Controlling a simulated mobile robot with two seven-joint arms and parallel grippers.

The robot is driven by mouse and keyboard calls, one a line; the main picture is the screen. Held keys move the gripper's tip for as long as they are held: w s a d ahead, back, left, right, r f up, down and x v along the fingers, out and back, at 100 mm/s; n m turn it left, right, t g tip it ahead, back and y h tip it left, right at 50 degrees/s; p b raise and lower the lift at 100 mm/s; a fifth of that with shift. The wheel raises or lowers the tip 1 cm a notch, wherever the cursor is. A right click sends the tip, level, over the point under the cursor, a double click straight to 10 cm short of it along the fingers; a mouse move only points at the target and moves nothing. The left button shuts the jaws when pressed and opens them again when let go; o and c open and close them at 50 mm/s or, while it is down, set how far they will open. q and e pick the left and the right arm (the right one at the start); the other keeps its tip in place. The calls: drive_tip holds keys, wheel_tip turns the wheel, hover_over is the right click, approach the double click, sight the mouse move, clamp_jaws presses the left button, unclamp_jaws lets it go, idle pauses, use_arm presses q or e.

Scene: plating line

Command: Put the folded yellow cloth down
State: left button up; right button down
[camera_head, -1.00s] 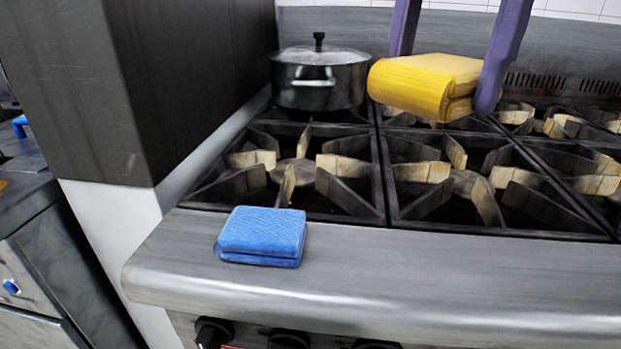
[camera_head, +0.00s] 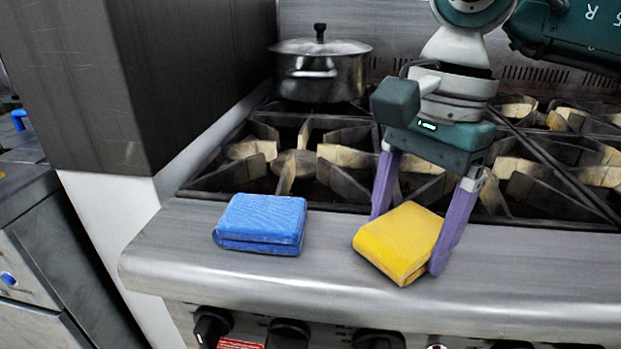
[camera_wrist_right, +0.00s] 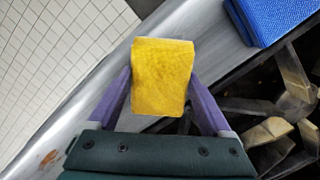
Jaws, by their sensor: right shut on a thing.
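The folded yellow cloth (camera_head: 398,243) is at the stove's steel front ledge (camera_head: 330,268), right of the blue cloth. My right gripper (camera_head: 405,243) is shut on it, one purple finger on each side. The cloth looks level with the ledge top, but I cannot tell whether it bears on it. My left gripper is in no view.
A folded blue cloth (camera_head: 261,223) lies on the ledge to the left, apart from the yellow one. Burner grates (camera_head: 330,165) fill the stove behind. A lidded steel pot (camera_head: 318,75) stands at the back left. Knobs (camera_head: 289,333) line the front below. The ledge right of the gripper is bare.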

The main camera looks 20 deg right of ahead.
sight(418, 222)
drive_tip(key=shift+f, duration=0.1)
unclamp_jaws()
drive_tip(key=shift+r, duration=0.35)
wheel_tip(418, 222, up, 12)
drive_tip(key=d, duration=0.1)
drive_tip(key=shift+w+d+f, duration=0.2)
drive_tip(key=shift+d, duration=0.05)
